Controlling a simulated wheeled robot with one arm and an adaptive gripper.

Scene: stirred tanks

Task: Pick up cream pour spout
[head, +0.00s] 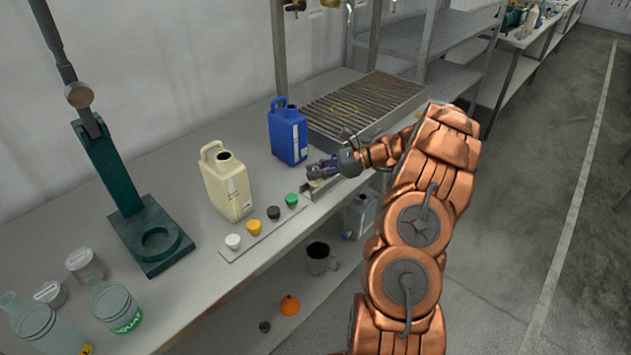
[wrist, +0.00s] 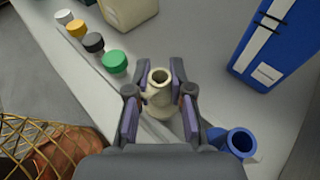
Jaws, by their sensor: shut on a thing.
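The cream pour spout (wrist: 159,88) stands between the two fingers of my gripper (wrist: 160,103) in the wrist view, with its round open mouth facing the camera. The fingers are shut on it, one on each side. In the head view my gripper (head: 318,172) is low over the bench's front edge, right of the row of caps, and mostly hides the spout. I cannot tell whether the spout still touches the surface below it.
A blue spout (wrist: 238,142) is close to the right finger. A green cap (head: 292,200) and other caps stand left. A blue jug (head: 288,138) and a cream jug (head: 226,182) stand behind. A slatted metal rack (head: 365,105) is at the back right.

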